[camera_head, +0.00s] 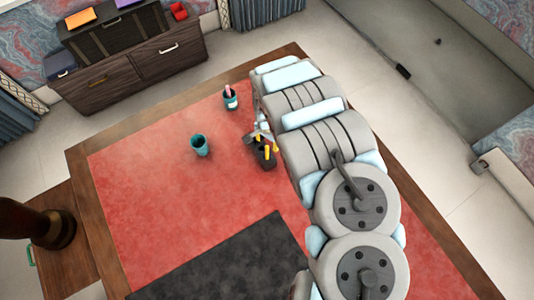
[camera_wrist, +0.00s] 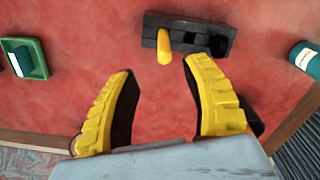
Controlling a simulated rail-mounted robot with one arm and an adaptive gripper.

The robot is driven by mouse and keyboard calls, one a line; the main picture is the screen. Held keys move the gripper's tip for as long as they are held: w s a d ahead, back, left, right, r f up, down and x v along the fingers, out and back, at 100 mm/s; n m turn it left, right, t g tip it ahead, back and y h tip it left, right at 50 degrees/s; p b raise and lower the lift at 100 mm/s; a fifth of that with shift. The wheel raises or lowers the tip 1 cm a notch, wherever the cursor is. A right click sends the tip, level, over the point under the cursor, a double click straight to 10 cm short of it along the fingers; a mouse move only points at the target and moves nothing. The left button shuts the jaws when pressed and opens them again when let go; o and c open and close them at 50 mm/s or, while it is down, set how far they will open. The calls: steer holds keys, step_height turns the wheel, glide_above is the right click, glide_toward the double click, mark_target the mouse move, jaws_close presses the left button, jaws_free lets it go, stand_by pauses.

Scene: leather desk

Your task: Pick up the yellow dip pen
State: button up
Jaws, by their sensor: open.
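The yellow dip pen (camera_wrist: 163,46) stands at a black holder (camera_wrist: 214,42) at the top of the wrist view. My gripper (camera_wrist: 158,68) is open, with its two yellow fingers apart. The pen shows just beyond the fingertips, between their lines, and nothing is held. In the head view the black holder (camera_head: 262,158) sits on the red desk top beside my arm. Small yellow parts show there, but I cannot tell pen from fingers. My arm hides part of that area.
A teal cup (camera_head: 199,146) stands left of the holder. A teal bottle (camera_head: 231,100) with a pink item stands behind it; a teal bottle also shows at the wrist view's right edge (camera_wrist: 306,58). A dark mat (camera_head: 225,265) lies in front. The red surface (camera_head: 135,190) is clear at left.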

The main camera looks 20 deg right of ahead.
mark_target(268, 147)
step_height(268, 147, down, 3)
steer(key=shift+b, duration=0.65)
steer(key=shift+f, duration=1.25)
steer(key=shift+w+f, duration=0.1)
steer(key=shift+a+f, duration=0.15)
steer(key=shift+f, duration=0.45)
steer(key=shift+w+f+p, duration=0.15)
steer(key=shift+f+p, duration=0.2)
steer(key=shift+f, duration=1.55)
jaws_close()
